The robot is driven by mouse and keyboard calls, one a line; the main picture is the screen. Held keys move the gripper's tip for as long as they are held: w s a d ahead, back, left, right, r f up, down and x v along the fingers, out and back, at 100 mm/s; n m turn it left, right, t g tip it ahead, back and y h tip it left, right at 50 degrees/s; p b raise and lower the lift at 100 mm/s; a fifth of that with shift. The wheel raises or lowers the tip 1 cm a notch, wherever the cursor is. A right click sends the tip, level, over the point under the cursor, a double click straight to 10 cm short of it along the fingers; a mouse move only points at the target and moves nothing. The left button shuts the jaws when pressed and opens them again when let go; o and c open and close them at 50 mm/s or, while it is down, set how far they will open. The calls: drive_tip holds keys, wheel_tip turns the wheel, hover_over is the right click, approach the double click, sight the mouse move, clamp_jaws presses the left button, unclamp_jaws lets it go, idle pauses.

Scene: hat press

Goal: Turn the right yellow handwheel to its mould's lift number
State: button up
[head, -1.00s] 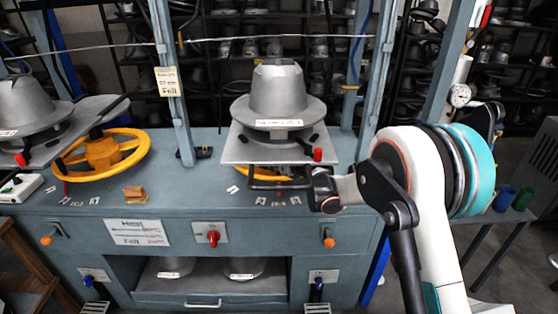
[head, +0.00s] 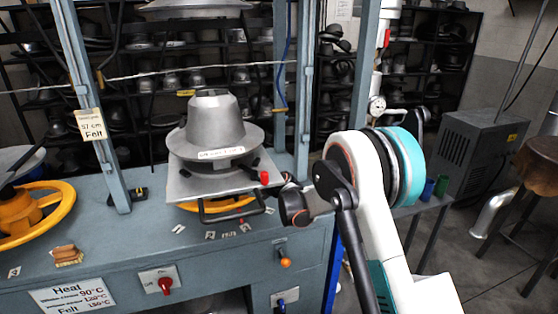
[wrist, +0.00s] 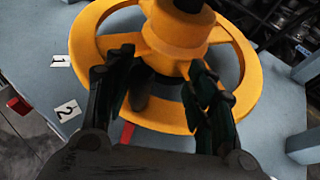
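The right yellow handwheel (head: 187,206) sits under the square plate of its grey hat mould (head: 214,125), which hides most of it in the head view. The mould's white label (head: 221,153) is too small to read. In the wrist view the wheel (wrist: 240,70) fills the middle, with its hub at the top. My gripper (wrist: 160,62) is open, its two dark fingers apart over the near rim, on either side of a stretch of it. A red mark (wrist: 127,132) shows at that rim. White number cards "1" (wrist: 61,61) and "2" (wrist: 68,110) lie on the bench outside the wheel.
The left yellow handwheel (head: 62,215) and a wood-backed brush (head: 67,255) are on the bench at left. A blue-grey post (head: 303,90) rises right of the mould. Below are a heat sign (head: 75,296), red switch (head: 165,285) and orange knob (head: 286,262).

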drive_tip(key=shift+n+g+y, duration=0.8)
drive_tip(key=shift+n, duration=0.1)
drive_tip(key=w+d, duration=0.5)
drive_tip(key=shift+w, duration=0.2)
drive_tip(key=shift+w+d+n+g+y, duration=0.3)
drive_tip(key=shift+w+d+n+g, duration=0.1)
drive_tip(key=shift+w+n+g, duration=0.15)
drive_tip(key=p+v, duration=0.4)
drive_tip(key=v, duration=1)
drive_tip(key=s+d+r+n+h, duration=0.1)
drive_tip(key=s+r+n+h, duration=0.2)
drive_tip(key=s+r+n, duration=0.3)
drive_tip(key=shift+s+r, duration=2.1)
